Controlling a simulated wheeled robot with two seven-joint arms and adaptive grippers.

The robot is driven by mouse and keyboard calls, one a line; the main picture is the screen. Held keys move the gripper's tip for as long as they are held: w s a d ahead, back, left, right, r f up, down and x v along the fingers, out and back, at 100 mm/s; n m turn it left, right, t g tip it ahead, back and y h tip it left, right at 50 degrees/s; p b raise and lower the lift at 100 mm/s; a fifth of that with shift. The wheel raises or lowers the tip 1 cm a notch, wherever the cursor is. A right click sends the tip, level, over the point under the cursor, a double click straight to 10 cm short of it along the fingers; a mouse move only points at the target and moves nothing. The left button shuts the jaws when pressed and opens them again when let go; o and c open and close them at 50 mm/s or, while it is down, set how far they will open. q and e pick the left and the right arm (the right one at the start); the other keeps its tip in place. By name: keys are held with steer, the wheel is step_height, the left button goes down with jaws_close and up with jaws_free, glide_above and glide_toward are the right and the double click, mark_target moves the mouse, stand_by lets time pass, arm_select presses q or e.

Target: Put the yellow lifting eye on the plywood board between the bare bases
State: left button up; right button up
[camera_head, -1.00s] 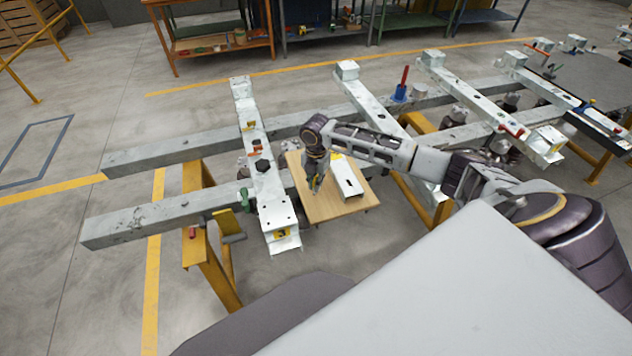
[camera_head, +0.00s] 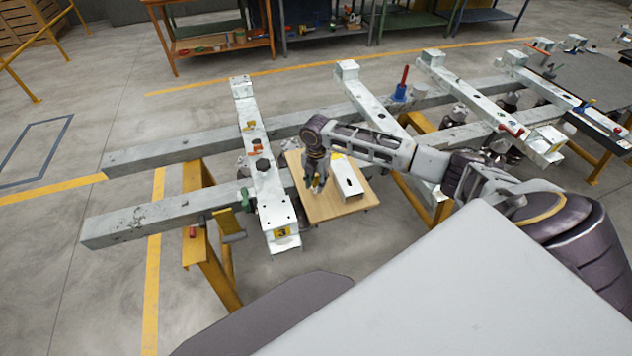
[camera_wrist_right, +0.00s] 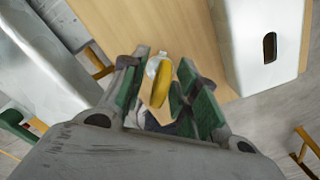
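The plywood board (camera_head: 330,209) is a light wooden top beside the nearest pale cross beam; it also shows in the wrist view (camera_wrist_right: 195,30). The yellow lifting eye (camera_wrist_right: 161,85) is a yellow ring with a silvery part at its far end, over the board. My right gripper (camera_head: 317,187) points down low over the board, left of a white box. In the wrist view its green-padded fingers (camera_wrist_right: 158,92) stand apart on either side of the eye, with a visible gap on the left. Whether the eye touches the board is unclear. My left gripper is out of view.
The white box (camera_head: 347,178) with a dark slot sits on the board, close right of my gripper; it also shows in the wrist view (camera_wrist_right: 268,45). The pale cross beam (camera_head: 262,170) stands left of the board. Long grey rails (camera_head: 160,220) rest on yellow trestles (camera_head: 212,270).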

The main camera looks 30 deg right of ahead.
steer(key=shift+r, duration=6.15)
steer(key=shift+f, duration=0.1)
